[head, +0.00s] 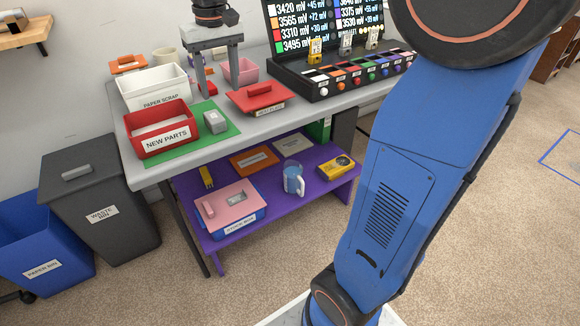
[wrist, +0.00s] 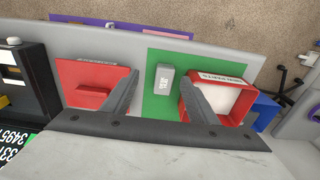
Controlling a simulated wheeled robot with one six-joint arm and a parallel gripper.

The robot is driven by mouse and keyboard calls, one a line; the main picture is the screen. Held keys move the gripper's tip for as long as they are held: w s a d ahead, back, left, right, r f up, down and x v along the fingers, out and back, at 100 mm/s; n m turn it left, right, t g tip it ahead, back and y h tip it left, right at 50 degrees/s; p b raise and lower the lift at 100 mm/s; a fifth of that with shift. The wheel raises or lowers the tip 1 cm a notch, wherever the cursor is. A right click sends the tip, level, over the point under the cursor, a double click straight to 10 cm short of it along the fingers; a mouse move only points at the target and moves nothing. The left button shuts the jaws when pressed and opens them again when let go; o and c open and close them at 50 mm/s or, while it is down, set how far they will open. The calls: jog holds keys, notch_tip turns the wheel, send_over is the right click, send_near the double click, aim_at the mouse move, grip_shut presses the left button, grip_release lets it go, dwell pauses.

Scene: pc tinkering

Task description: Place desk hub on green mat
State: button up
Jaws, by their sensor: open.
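A small grey box with a short label, which looks like the desk hub (head: 215,122), lies on the green mat (head: 188,153) beside the red bin. The wrist view also shows the grey hub (wrist: 164,79) on the green mat (wrist: 152,108); its label is too small to read surely. My gripper (head: 220,88) is open and empty, with its fingers pointing down over the table behind the hub in the head view. In the wrist view, my gripper (wrist: 160,76) has its fingers on either side of the hub, apart from it.
The red NEW PARTS bin (head: 166,130) stands on the mat's left part. A white PAPER SCRAP bin (head: 153,87) is behind it. A red lidded tray (head: 258,95) lies right of the mat, and a black panel (head: 340,80) farther right. A purple shelf (head: 275,200) is below.

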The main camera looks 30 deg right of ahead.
jog(key=s+d+f+t, duration=0.1)
jog(key=s+f, duration=0.3)
jog(key=s, duration=0.4)
jog(key=s+d+f+t, duration=0.1)
jog(key=s+d+f, duration=0.1)
jog(key=s+f, duration=0.3)
jog(key=s+d+f+t, duration=0.2)
jog(key=s+f, duration=0.2)
jog(key=s, duration=0.9)
jog(key=shift+s+d+f, duration=0.15)
jog(key=shift+s+f, duration=0.1)
jog(key=shift+f, duration=0.15)
